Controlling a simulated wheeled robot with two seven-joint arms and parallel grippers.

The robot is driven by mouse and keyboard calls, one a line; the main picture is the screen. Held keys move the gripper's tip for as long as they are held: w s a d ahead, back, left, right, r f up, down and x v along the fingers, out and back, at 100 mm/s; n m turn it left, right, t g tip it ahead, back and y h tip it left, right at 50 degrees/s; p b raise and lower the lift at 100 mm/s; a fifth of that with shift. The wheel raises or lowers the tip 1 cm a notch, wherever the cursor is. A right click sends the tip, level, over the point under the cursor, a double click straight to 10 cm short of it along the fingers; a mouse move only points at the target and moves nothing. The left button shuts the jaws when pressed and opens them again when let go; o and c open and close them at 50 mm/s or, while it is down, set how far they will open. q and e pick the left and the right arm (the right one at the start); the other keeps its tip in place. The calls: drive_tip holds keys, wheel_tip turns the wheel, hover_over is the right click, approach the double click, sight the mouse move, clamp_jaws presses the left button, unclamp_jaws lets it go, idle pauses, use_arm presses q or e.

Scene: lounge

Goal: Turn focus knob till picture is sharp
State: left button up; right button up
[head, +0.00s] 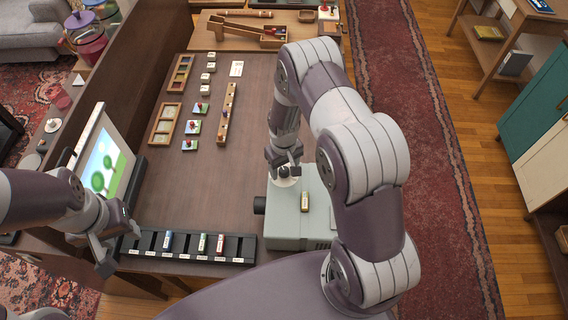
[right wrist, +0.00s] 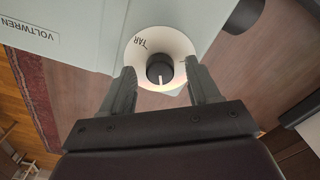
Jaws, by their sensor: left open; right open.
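The grey-green projector (head: 287,232) stands at the table's front right, its dark lens (head: 259,205) facing left. The black focus knob (right wrist: 160,70) with a white pointer line sits on a round white dial (right wrist: 137,50) with partly hidden lettering. My right gripper (right wrist: 164,84) is open, one finger on each side of the knob; I cannot tell whether they touch it. In the head view it hides much of the knob. The tilted screen (head: 105,163) at left shows green trees; its exact sharpness is hard to judge. My left gripper (head: 107,252) is open and empty at the front left.
A black slotted rack (head: 190,247) with several small coloured pieces lies along the table's front edge. Wooden trays (head: 166,124), a wooden strip (head: 226,113) and small cards stand further back. The table between screen and projector is clear.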

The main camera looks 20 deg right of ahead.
sight(285, 171)
drive_tip(key=shift+w+r, duration=0.1)
drive_tip(key=shift+r, duration=0.2)
wheel_tip(285, 171, up, 12)
drive_tip(key=b, duration=0.2)
drive_tip(key=s+a+r, duration=0.1)
drive_tip(key=s+r, duration=0.2)
drive_tip(key=s, duration=0.4)
drive_tip(key=s+a+r+m+t, duration=0.1)
drive_tip(key=s+a+r, duration=0.1)
drive_tip(key=s+r, duration=0.2)
drive_tip(key=s, duration=0.3)
drive_tip(key=shift+s+r, duration=0.15)
drive_tip(key=shift+s, duration=0.05)
drive_tip(key=shift+s, duration=0.15)
